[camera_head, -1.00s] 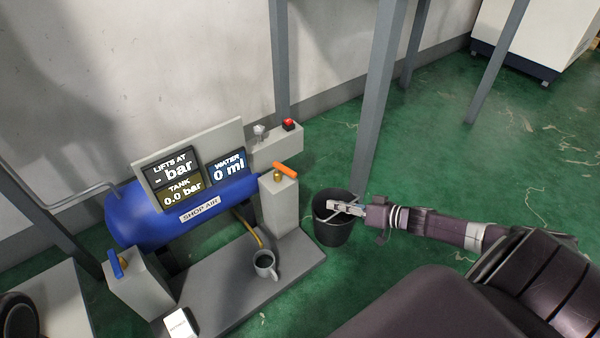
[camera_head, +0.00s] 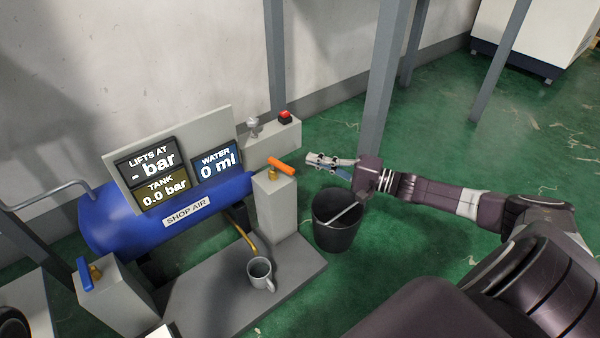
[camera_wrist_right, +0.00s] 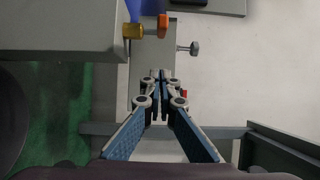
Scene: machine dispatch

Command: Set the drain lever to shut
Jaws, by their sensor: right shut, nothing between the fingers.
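An orange lever (camera_head: 281,166) sits on a brass valve atop a grey post at the right end of the blue air tank (camera_head: 160,212). A blue lever (camera_head: 85,274) sits on another post at the left. No label tells which is the drain lever. My right gripper (camera_head: 308,159) is shut and empty, just right of the orange lever and apart from it. In the right wrist view the closed fingertips (camera_wrist_right: 160,76) are below the orange lever (camera_wrist_right: 162,26) in the picture. A brass pipe (camera_head: 246,240) ends above a grey mug (camera_head: 260,272). My left gripper is out of view.
A red button (camera_head: 285,116) and a metal knob (camera_head: 254,123) are on a grey box behind.

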